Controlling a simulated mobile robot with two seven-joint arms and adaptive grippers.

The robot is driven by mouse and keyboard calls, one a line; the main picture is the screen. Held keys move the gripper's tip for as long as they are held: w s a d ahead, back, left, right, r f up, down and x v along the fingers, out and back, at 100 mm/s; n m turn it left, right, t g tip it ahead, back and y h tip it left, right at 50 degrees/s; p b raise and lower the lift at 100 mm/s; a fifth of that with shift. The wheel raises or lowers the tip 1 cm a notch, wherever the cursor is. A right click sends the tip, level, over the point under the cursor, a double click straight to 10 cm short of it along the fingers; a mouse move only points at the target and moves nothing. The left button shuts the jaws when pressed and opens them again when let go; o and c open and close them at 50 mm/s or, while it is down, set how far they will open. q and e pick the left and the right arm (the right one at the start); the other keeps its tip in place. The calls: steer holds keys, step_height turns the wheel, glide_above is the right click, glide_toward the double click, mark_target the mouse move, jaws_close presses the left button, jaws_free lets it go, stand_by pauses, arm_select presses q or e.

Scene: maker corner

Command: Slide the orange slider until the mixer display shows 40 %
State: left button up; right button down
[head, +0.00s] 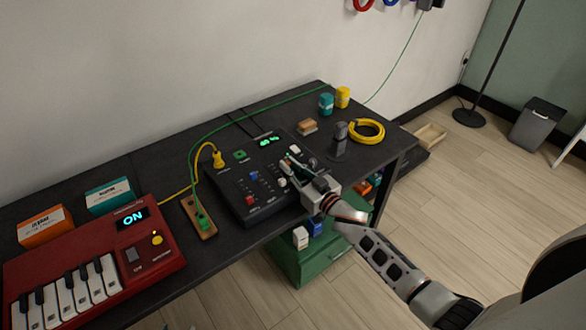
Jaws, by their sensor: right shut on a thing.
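The black mixer (239,186) lies on the dark table, with red, blue and white caps on its face. Its green display (266,141) at the back edge seems to read about 40 %, but the digits are small and blurred. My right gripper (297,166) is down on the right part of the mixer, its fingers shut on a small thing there. The orange slider is not clearly visible; the fingers cover that spot, and what they hold appears to be its cap. My left gripper is not in view.
A red keyboard (88,268) with an "ON" display stands at the left.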

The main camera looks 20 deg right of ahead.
steer(key=c, duration=2)
jaws_free()
steer(key=v, duration=1.2)
steer(key=shift+r, duration=0.1)
steer(key=s+a+f+g+h, duration=0.1)
steer(key=s+f+g, duration=0.1)
steer(key=s+f, duration=0.3)
steer(key=s+a+f+g+h, duration=0.1)
steer(key=s+f, duration=0.4)
steer(key=s, duration=0.5)
steer(key=s+a+f+g+h, duration=0.1)
steer(key=s+f+g, duration=0.2)
steer(key=s+f, duration=0.2)
steer(key=shift+s+a+f, duration=0.15)
steer(key=shift+s, duration=1.15)
